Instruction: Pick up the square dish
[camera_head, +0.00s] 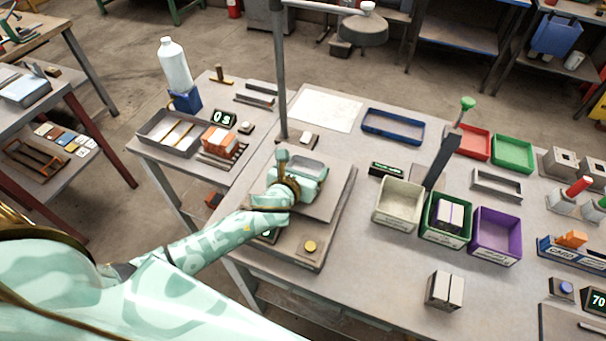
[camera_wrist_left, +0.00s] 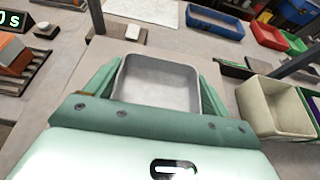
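The square dish is a shallow, light grey, open dish with rounded corners. It shows in the head view (camera_head: 305,166) above the grey plate of a scale-like device (camera_head: 322,205), and in the left wrist view (camera_wrist_left: 158,84). My left gripper (camera_head: 302,170) is over that plate, with one finger on each side of the dish. In the left wrist view the fingers (camera_wrist_left: 158,72) lie close along its left and right walls. I cannot tell whether they press on it. The dish's near part is hidden by my gripper. The dish looks empty. My right gripper is not in view.
A thin post (camera_head: 281,75) rises behind the plate. A cream bin (camera_head: 398,205), a green bin (camera_head: 446,216) and a purple bin (camera_head: 495,236) stand to the right. A blue tray (camera_head: 393,127) and a white sheet (camera_head: 326,111) lie behind. Table space in front of the bins is mostly clear.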

